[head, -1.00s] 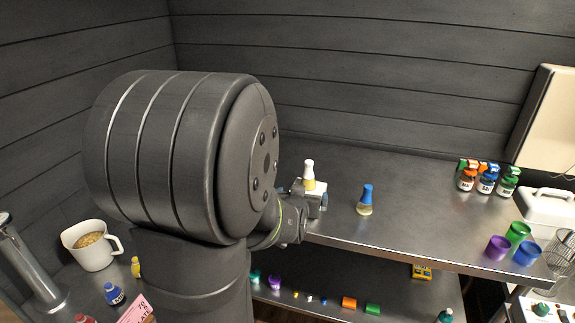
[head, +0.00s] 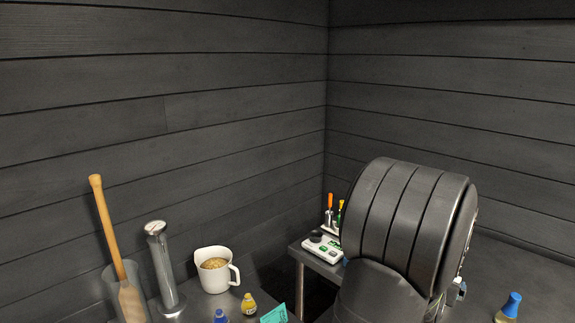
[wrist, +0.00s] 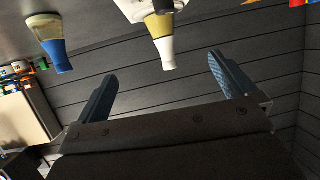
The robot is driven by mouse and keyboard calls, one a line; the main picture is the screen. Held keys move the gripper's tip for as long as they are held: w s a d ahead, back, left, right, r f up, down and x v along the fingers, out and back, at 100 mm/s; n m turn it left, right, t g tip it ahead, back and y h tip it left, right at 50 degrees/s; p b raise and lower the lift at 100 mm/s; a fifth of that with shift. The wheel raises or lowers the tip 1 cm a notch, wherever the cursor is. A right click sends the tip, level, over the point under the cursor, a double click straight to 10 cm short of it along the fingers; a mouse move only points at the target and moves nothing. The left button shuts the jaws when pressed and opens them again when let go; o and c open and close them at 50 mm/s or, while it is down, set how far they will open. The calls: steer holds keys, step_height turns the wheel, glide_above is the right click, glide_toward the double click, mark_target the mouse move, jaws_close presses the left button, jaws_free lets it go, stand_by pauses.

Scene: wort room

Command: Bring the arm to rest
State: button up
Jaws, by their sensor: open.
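My arm fills the right side of the head view and hides most of my gripper behind it. In the wrist view my gripper (wrist: 163,68) is open, its two blue-grey fingers wide apart with nothing gripped. The wrist picture is upside down. A bottle with a white top and a yellow band (wrist: 164,42) shows beyond the fingers, between them in the picture; its distance is unclear. A blue-topped bottle (wrist: 52,45) stands to its left, and it also shows in the head view (head: 509,306).
On the left are a white mug (head: 213,270) of grain, a metal cylinder (head: 163,267), a wooden paddle (head: 114,240) and small bottles, one yellow-capped (head: 249,305) and one blue (head: 221,316). A white device (head: 323,251) sits on the back bench. Dark plank walls meet behind.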

steer(key=x, duration=0.2)
steer(key=shift+w+d+f, duration=0.15)
steer(key=shift+w, duration=0.1)
steer(key=shift+v, duration=2.6)
steer(key=shift+w+d, duration=0.1)
steer(key=shift+d, duration=0.05)
